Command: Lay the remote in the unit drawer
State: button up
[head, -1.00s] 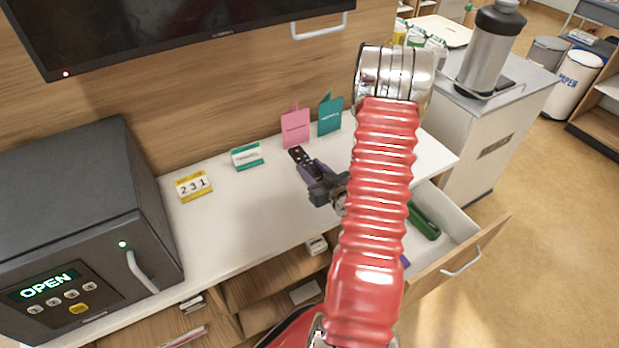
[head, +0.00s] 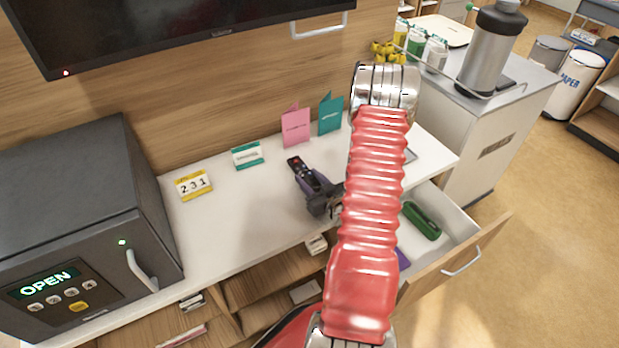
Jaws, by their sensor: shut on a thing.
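The dark remote (head: 296,165) with a red button is over the white unit top. My gripper (head: 309,180) is shut on the remote, and the remote's far end sticks out beyond the fingers. I cannot tell whether the remote touches the surface. The unit drawer (head: 462,222) is pulled open at the right, below the unit top. A green case (head: 422,221) lies in the drawer, and a purple thing (head: 403,259) shows partly beside my red arm. My arm hides the drawer's left part.
A pink card (head: 295,126) and a teal card (head: 330,114) stand behind the remote. A small green-white box (head: 247,155) and a yellow date block (head: 193,185) stand left of it. A side cabinet (head: 492,140) stands behind the drawer.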

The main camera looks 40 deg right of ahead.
jog(key=shift+w+f, duration=0.15)
jog(key=shift+f, duration=0.05)
jog(key=shift+d, duration=0.1)
jog(key=o, duration=1.1)
jog(key=shift+o, duration=0.2)
jog(key=shift+s+r, duration=0.1)
jog(key=shift+s, duration=0.5)
jog(key=v, duration=1.1)
